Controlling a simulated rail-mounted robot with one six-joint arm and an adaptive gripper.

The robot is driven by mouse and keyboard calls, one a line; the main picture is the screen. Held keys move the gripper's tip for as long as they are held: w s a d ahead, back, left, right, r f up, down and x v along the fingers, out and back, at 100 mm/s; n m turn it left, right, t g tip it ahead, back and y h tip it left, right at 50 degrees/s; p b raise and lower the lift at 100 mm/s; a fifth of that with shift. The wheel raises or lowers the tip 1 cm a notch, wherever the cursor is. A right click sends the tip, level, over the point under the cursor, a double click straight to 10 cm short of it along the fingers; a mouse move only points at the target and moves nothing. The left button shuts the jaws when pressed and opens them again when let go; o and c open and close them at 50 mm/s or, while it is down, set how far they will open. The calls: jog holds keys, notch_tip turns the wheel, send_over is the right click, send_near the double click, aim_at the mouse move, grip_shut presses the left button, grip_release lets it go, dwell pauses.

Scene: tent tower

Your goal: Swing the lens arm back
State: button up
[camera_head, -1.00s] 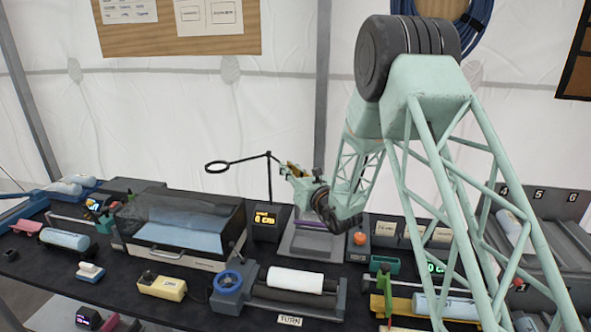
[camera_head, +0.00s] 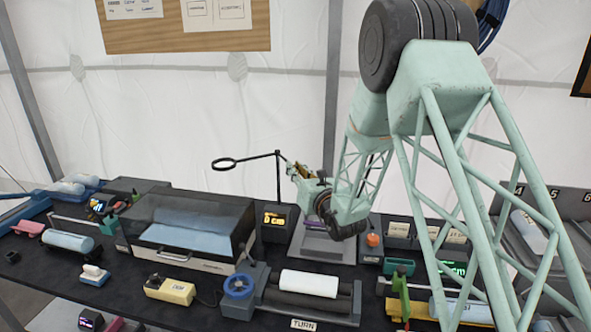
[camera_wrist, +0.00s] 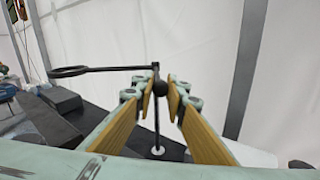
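The lens arm (camera_head: 252,156) is a thin black bar on an upright post, with a ring lens (camera_head: 224,164) at its left end. In the wrist view the ring (camera_wrist: 69,71) points left and the bar meets the post top near a dark round knob (camera_wrist: 159,87). My gripper (camera_head: 292,167) is beside the post, at its right in the head view. In the wrist view my gripper (camera_wrist: 161,84) has its two wood-faced fingers apart, with the knob and post showing between their tips. I cannot tell whether either finger touches the knob.
A clear-lidded case (camera_head: 190,228) stands left of the post. A small display box (camera_head: 273,222) is by the post's foot. A white roll (camera_head: 309,284) lies on a roller stand in front. The white tent wall (camera_head: 240,110) is behind.

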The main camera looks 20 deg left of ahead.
jog(key=o, duration=0.4)
jog(key=shift+s, duration=0.1)
jog(key=shift+v, duration=5.95)
jog(key=shift+d, duration=0.1)
jog(key=shift+c, duration=0.5)
